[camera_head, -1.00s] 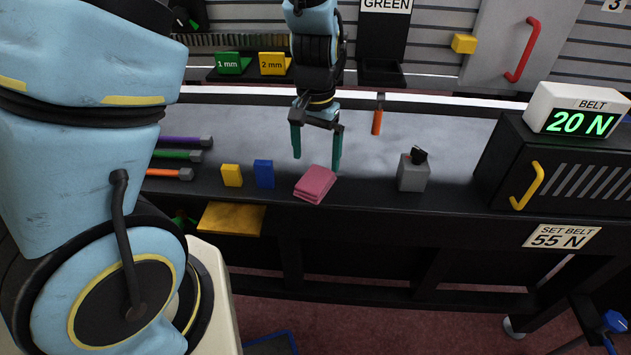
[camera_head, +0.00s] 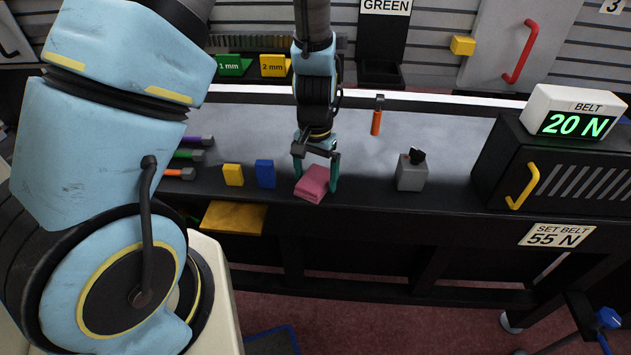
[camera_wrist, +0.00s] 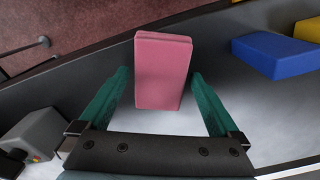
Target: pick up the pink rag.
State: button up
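The pink rag (camera_head: 313,182) is a folded block lying on the grey table near its front edge. It also shows in the wrist view (camera_wrist: 162,70), standing out between and beyond the finger tips. My gripper (camera_head: 316,180) is lowered over the rag, with one green finger on each side of it. In the wrist view my gripper (camera_wrist: 158,90) is open, with a gap between each finger and the rag. The rag's lower contact with the table is partly hidden.
A blue block (camera_head: 265,173) and a yellow block (camera_head: 233,175) stand left of the rag. A grey box (camera_head: 411,174) with a black top stands to the right. An orange-handled tool (camera_head: 377,118) lies behind. The table's front edge is close.

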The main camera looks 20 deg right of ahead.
aim_at(316, 178)
jog(key=c, duration=1.2)
jog(key=shift+r, duration=0.1)
notch_tip(316, 178, up, 18)
jog(key=b, duration=0.2)
jog(key=shift+b, duration=0.3)
jog(key=o, duration=1)
jog(key=shift+c, duration=0.2)
jog(key=c, duration=0.7)
